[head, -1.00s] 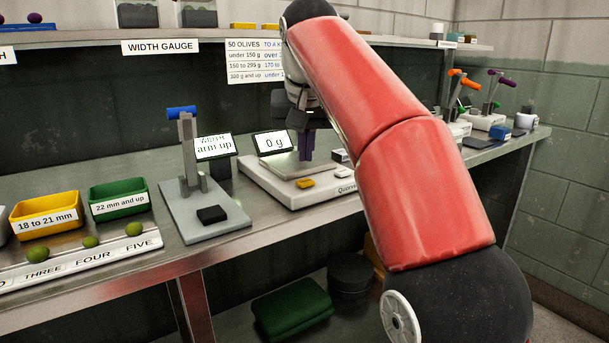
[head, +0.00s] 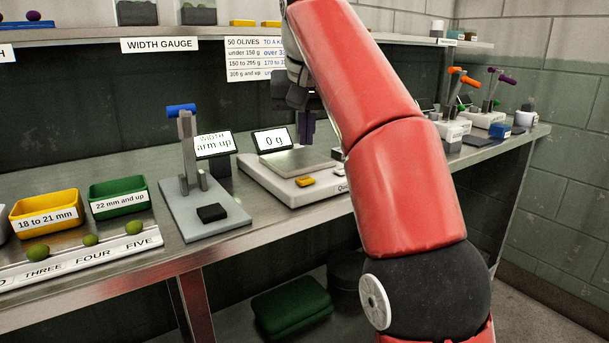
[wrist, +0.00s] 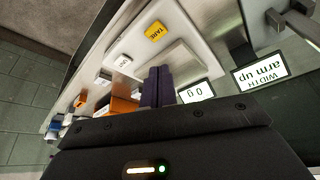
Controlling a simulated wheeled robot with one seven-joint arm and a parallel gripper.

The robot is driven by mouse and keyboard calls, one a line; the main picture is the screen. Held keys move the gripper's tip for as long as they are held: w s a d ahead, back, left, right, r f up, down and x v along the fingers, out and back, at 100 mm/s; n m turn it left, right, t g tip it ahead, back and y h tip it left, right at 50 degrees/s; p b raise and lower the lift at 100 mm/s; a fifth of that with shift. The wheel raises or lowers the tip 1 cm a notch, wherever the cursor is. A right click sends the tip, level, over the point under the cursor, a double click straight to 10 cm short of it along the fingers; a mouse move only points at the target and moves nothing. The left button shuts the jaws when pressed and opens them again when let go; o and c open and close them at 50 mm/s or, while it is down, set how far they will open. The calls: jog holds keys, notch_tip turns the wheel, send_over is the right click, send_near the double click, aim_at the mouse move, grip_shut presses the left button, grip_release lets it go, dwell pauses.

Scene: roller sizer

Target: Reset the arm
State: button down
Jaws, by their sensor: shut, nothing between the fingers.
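My gripper (head: 307,130) points down above the back right part of the weighing scale (head: 283,191), clear of its plate. Its dark purple fingers are together and empty; they also show in the wrist view (wrist: 157,87). The red arm crosses the right half of the head view and hides part of the bench. The scale's plate is bare and its display (head: 272,141) reads 0 g. The yellow TARE button (wrist: 155,31) shows in the wrist view.
Left of the scale stands the width gauge (head: 205,212) with its blue-handled arm raised. Yellow (head: 46,212) and green (head: 119,198) bins and a numbered rail (head: 85,258) with olives are farther left. Several lever devices (head: 488,118) stand at the right. A shelf (head: 90,37) runs above.

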jog(key=s+d+f, duration=0.7)
jog(key=s+d, duration=0.2)
jog(key=d, duration=0.1)
jog(key=s+d+f, duration=0.2)
jog(key=s+f, duration=0.6)
jog(key=f, duration=0.3)
jog(key=s+d+f+t, duration=0.1)
jog(key=s+d+f, duration=0.2)
jog(key=s+f, duration=0.6)
jog(key=shift+d+f+m, duration=0.25)
jog(key=shift+f+m, duration=0.15)
jog(key=shift+f, duration=0.45)
